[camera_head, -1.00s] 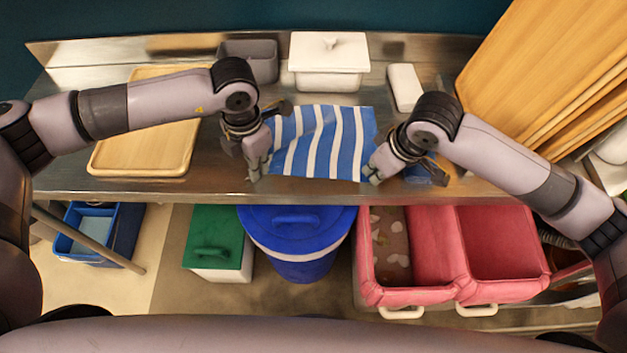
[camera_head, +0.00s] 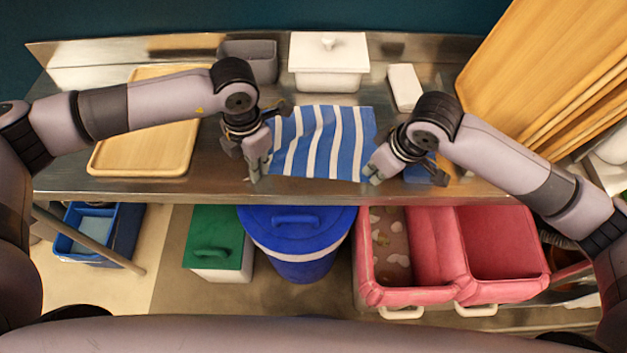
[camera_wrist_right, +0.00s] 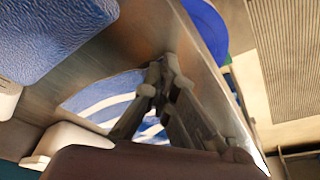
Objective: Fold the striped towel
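The blue-and-white striped towel (camera_head: 322,140) lies spread on the metal counter, slightly wavy near its left side. It also shows behind the fingers in the right wrist view (camera_wrist_right: 100,98). My left gripper (camera_head: 257,172) points down beside the towel's front left corner; its finger gap is hidden at this angle. My right gripper (camera_head: 373,174) is at the front right corner. In the right wrist view its fingertips (camera_wrist_right: 167,72) are close together at the towel's edge and appear shut on the corner, though the cloth between them is barely visible.
A wooden tray (camera_head: 147,158) is left of the towel. A grey bin (camera_head: 250,62), a white lidded box (camera_head: 328,66) and a white block (camera_head: 404,86) stand behind. A blue item (camera_head: 418,173) lies by my right gripper. The metal counter's (camera_head: 212,186) front edge is close.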

